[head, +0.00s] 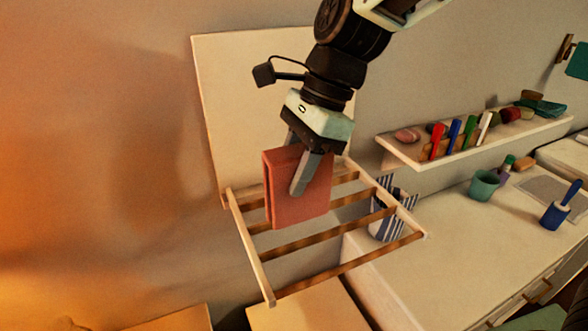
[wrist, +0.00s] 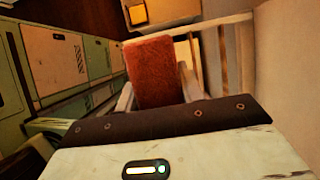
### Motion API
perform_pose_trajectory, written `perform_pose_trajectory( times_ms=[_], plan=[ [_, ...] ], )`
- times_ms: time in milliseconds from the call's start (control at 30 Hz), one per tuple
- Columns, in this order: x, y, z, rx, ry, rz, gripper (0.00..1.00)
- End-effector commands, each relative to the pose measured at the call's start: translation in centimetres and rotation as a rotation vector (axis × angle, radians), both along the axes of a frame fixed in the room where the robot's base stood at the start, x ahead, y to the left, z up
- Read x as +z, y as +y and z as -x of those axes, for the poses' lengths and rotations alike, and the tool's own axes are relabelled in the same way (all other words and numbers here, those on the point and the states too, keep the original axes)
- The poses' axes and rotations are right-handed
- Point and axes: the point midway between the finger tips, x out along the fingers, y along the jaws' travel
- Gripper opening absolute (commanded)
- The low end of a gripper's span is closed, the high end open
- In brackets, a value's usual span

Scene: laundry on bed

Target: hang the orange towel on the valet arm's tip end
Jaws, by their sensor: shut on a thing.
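A folded red-orange towel (head: 313,200) hangs from my gripper (head: 297,182), pinched between its two fingers. It also shows upright in the wrist view (wrist: 156,72), with pale fingers on either side. In the head view the towel overlaps the left part of a fold-out wooden rack (head: 348,268) with several bars. I cannot tell whether the towel touches the bars. The rack reaches out from a pale panel (head: 225,90) at the wall. No part is clearly marked as the valet arm; its tip end cannot be made out for certain.
A blue-and-white striped cloth (head: 392,224) is at the rack's right side. A counter (head: 440,222) on the right bears a green cup (head: 484,184) and a blue-handled brush (head: 556,213). A shelf (head: 400,152) above holds several small items. A wooden bracket (head: 564,48) is at the upper right.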

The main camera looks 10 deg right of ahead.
Motion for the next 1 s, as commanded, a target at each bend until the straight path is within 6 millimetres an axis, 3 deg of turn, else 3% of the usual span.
perform_pose_trajectory(
  times_ms=[1000],
  plan=[
    [11.2,0.0,-0.1,0.0,-0.003,-0.002,0.15]
  ],
)
